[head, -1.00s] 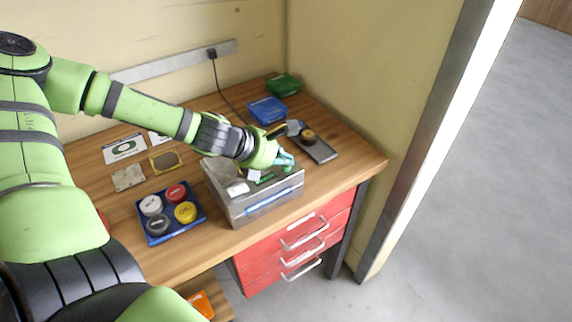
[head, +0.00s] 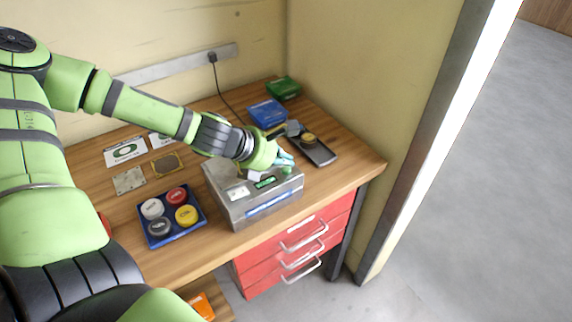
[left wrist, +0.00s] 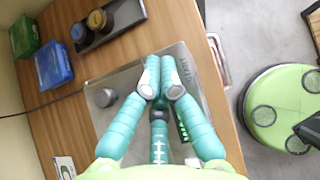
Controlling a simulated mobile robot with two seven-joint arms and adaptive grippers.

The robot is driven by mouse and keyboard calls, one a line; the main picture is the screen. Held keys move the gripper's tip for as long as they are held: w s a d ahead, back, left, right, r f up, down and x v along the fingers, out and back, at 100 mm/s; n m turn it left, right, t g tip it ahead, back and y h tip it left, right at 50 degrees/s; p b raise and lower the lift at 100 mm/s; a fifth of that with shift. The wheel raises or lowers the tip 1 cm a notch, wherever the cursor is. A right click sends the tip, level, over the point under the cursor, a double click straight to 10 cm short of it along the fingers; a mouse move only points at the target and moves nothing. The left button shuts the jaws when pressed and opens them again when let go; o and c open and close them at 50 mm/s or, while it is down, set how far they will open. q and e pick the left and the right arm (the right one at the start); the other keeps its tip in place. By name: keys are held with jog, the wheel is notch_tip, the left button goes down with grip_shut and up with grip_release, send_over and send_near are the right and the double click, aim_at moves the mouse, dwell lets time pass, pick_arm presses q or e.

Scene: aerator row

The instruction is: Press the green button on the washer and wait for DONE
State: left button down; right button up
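The washer (head: 247,205) is a grey metal box with a blue strip on its front, standing near the front edge of the bench. Its small green-lit display (head: 265,182) shows on top; I cannot read any text on it. The green button (head: 287,170) is at the right of the washer's top. My left gripper (head: 286,159) is just above and behind the button; I cannot tell whether it touches. In the left wrist view its teal fingers (left wrist: 160,72) are together at the tips with nothing between them, hiding the button. My right gripper is out of view.
A blue tray (head: 151,241) with several coloured-lid jars stands left of the washer. Blue (head: 267,111) and green (head: 284,87) boxes stand at the back. Red drawers (head: 290,256) are under the bench.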

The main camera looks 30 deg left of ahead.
aim_at(284, 171)
pick_arm(q)
jog(key=shift+r, duration=0.15)
notch_tip(284, 171, up, 5)
jog(key=p, duration=0.4)
dwell(0.6)
dwell(0.4)
